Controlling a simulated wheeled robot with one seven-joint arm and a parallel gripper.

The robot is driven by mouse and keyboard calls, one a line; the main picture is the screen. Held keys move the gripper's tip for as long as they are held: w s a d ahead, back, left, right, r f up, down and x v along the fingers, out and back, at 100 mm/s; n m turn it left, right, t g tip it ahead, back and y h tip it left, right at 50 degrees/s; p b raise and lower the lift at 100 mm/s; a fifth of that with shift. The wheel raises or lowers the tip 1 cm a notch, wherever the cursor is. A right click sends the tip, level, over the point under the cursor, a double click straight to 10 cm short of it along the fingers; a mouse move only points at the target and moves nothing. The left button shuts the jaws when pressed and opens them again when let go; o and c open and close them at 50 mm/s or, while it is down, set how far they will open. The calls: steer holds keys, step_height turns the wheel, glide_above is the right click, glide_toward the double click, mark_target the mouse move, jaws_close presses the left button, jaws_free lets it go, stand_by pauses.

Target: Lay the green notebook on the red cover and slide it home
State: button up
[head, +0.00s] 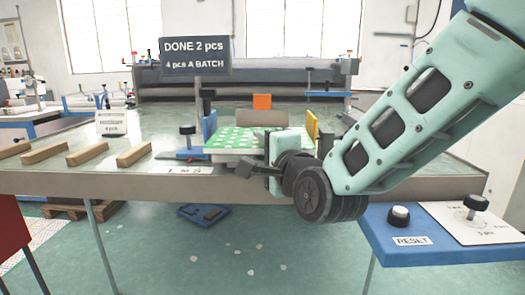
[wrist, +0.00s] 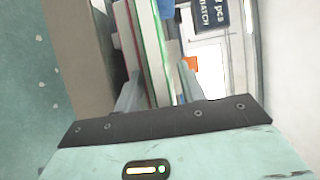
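The green notebook (head: 232,138), white-dotted on top with pale page edges, lies flat near the table's front edge, between a blue upright and a yellow upright. My gripper (head: 258,166) is at its front right corner. In the wrist view my gripper (wrist: 160,92) has one finger on each side of a pale layered stack, and appears shut on it. The notebook's edge shows there with a green line (wrist: 160,50). A thin red line runs beside it, perhaps the red cover, mostly hidden. I cannot tell how far the two overlap.
A blue upright (head: 210,125) and a yellow upright (head: 311,125) flank the notebook. An orange block (head: 262,101) and a sign reading "DONE 2 pcs" (head: 195,57) stand behind. Several wooden bars (head: 88,153) lie left. A blue RESET panel (head: 440,248) is at lower right.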

steer(key=s+b, duration=0.2)
steer(key=s, duration=0.8)
steer(key=shift+a, duration=0.2)
stand_by(1.2)
steer(key=s+d+f+n+g+h, duration=0.1)
steer(key=s+f+n+g, duration=0.3)
steer(key=f+n+g, duration=0.15)
steer(key=s+d+f+n+g, duration=0.1)
steer(key=s+f+n+g, duration=0.3)
steer(key=f+n, duration=0.25)
steer(key=s+d+f+n+g+h, duration=0.6)
steer(key=s+d+f+n+g, duration=0.15)
steer(key=s+d, duration=0.45)
step_height(320, 180, up, 19)
steer(key=n+p, duration=0.1)
steer(key=p, duration=1.7)
steer(key=shift+s+r+t, duration=0.15)
steer(key=shift+s+t, duration=0.1)
steer(key=shift+t, duration=0.05)
